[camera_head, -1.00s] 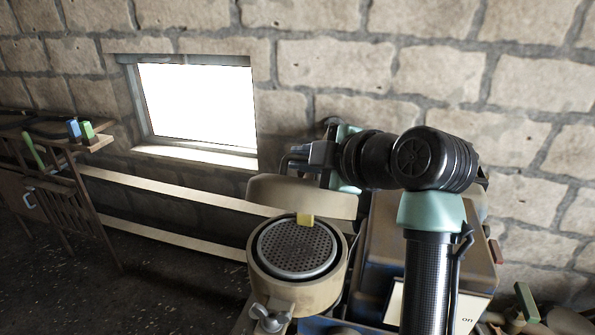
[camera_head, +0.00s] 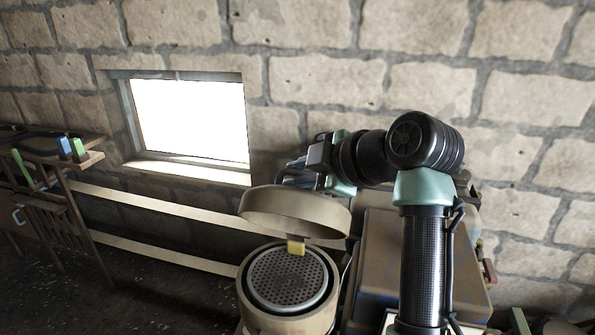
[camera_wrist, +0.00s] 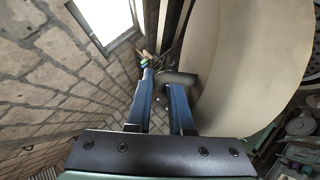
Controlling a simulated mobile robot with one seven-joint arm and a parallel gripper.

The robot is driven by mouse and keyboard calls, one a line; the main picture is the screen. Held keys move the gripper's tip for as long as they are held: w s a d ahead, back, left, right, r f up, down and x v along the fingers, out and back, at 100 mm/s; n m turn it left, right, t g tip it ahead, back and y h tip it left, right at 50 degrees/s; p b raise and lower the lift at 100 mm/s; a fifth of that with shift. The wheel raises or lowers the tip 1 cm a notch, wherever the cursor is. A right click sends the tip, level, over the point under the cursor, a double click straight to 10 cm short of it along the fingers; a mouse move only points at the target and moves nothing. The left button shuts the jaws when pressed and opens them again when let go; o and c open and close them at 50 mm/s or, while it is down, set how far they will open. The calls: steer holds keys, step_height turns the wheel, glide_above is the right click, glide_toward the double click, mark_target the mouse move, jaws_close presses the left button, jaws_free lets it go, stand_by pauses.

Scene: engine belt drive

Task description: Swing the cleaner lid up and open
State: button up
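The cleaner lid (camera_head: 290,208) is a beige round cover. In the head view it stands raised and tilted above the round beige cleaner body (camera_head: 262,319), with a yellow piece (camera_head: 296,246) at its lower edge. The perforated grey disc (camera_head: 287,278) inside the body is uncovered. My gripper (camera_head: 292,176) is at the back edge of the lid; its fingertips are partly hidden there. In the wrist view the lid's broad face (camera_wrist: 245,65) fills the right side, beside my blue fingers (camera_wrist: 160,95). The fingers are apart, with a dark rounded part (camera_wrist: 178,78) near the right fingertip. Contact is unclear.
A brown box-like engine part (camera_head: 385,260) stands right of the cleaner, under my arm. A stone wall (camera_head: 310,85) with a bright window (camera_head: 190,118) is behind. A wooden rack (camera_head: 45,210) with coloured tools stands at the left. Dark floor (camera_head: 150,285) is open between.

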stand_by(0.3)
steer(key=shift+b+v, duration=2.8)
steer(key=shift+v, duration=3.7)
